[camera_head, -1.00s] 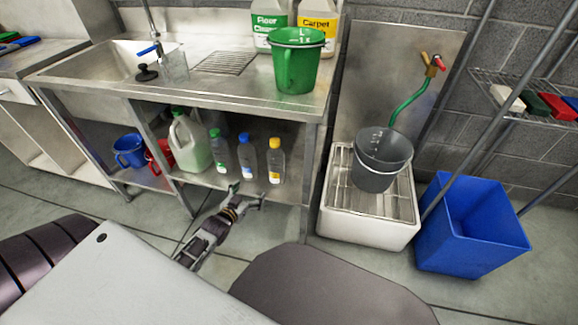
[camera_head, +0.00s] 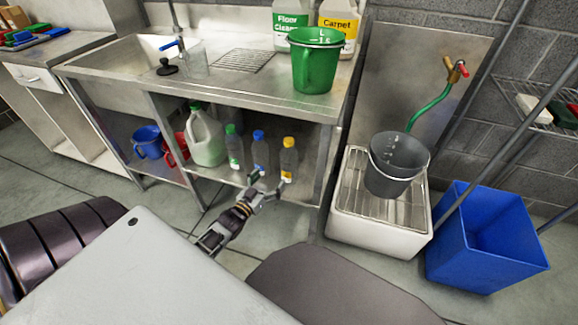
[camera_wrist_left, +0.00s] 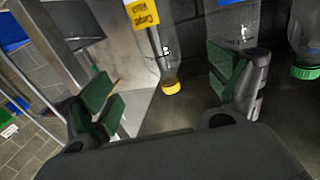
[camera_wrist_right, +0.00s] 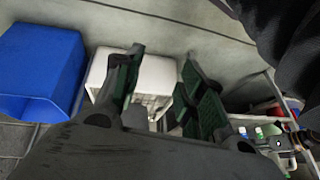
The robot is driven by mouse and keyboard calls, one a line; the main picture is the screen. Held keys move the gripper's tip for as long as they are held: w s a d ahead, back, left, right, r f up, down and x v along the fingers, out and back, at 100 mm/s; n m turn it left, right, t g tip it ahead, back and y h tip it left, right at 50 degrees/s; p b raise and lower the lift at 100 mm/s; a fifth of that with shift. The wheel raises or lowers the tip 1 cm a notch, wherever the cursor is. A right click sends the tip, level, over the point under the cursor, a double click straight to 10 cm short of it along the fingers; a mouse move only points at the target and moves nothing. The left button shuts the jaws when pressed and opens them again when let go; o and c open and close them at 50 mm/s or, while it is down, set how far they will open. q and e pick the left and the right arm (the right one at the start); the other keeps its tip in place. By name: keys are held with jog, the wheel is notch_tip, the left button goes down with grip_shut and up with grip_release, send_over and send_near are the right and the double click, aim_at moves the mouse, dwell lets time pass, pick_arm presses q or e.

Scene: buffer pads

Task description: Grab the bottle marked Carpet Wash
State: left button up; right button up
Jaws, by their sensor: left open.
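A small clear bottle with a yellow cap and yellow label (camera_head: 288,160) stands upright on the lower shelf under the sink counter. In the left wrist view the same bottle (camera_wrist_left: 166,50) appears upside down, and its label reads "Carpet" with a partly legible second word. My left gripper (camera_head: 270,181) is open just in front of the shelf edge, by the yellow-capped and blue-capped bottles. In its wrist view the yellow-capped bottle shows between the two spread fingers, not clasped. My right gripper (camera_wrist_right: 163,66) is open and empty, away from the bottles.
A blue-capped bottle (camera_head: 260,152) stands close to the left, then a green-capped bottle (camera_head: 234,148) and a large jug (camera_head: 207,138). A shelf leg stands to the right. A larger "Carpet" jug (camera_head: 338,28) is on the counter behind a green pitcher (camera_head: 315,65).

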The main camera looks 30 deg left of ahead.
aim_at(284, 164)
jog(key=shift+f, duration=0.1)
pick_arm(q)
jog(key=shift+w+b, duration=1.05)
jog(key=shift+w, duration=2.7)
jog(key=shift+w+b, duration=0.4)
jog(key=shift+w, duration=0.15)
pick_arm(e)
notch_tip(284, 164, down, 6)
jog(key=a, duration=0.1)
jog(key=shift+a+f+t+y, duration=0.15)
jog(key=shift+a+t+y, duration=0.1)
jog(key=shift+t+y, duration=0.15)
jog(key=shift+w+r, duration=0.25)
pick_arm(q)
jog(key=shift+w, duration=0.15)
